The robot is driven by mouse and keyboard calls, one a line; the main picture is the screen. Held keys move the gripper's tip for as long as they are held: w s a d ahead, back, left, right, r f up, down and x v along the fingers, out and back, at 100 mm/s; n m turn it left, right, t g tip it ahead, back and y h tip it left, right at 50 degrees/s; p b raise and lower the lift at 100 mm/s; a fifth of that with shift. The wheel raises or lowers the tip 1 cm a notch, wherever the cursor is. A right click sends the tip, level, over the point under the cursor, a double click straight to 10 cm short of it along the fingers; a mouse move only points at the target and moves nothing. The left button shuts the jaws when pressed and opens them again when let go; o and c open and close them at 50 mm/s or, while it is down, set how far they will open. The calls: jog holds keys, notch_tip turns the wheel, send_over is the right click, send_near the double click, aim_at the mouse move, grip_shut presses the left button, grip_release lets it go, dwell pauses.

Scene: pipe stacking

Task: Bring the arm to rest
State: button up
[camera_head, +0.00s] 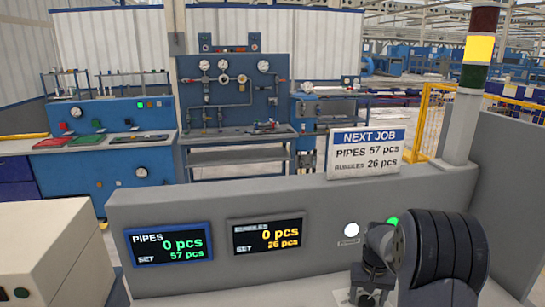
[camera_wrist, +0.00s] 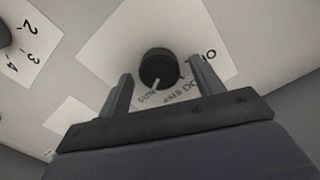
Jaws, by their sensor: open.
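My gripper (camera_wrist: 160,68) is open in the wrist view, its two fingers apart and empty. A black rotary knob (camera_wrist: 159,68) with a white pointer shows between the fingertips; I cannot tell whether they touch it. Its pointer is toward the lower left, near a small printed word. A white label plate (camera_wrist: 112,48) lies around the knob, partly hidden by the fingers. In the head view my dark arm is at the lower right, low in front of the grey console (camera_head: 300,205), and hides part of it.
The pipes display (camera_head: 169,244) reads 0, set 57; the bundles display (camera_head: 267,235) reads 0, set 26. A sign (camera_head: 365,153) shows 57 and 26. The signal tower (camera_head: 479,49) is lit yellow. A second knob (camera_wrist: 5,35) stands at the wrist view's left edge.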

jog(key=n+p, duration=0.1)
jog(key=n, duration=0.3)
jog(key=shift+r+n, duration=0.1)
jog(key=shift+n, duration=0.3)
jog(key=shift+a+n+p, duration=0.1)
jog(key=shift+n+p, duration=0.5)
jog(key=shift+n, duration=1.3)
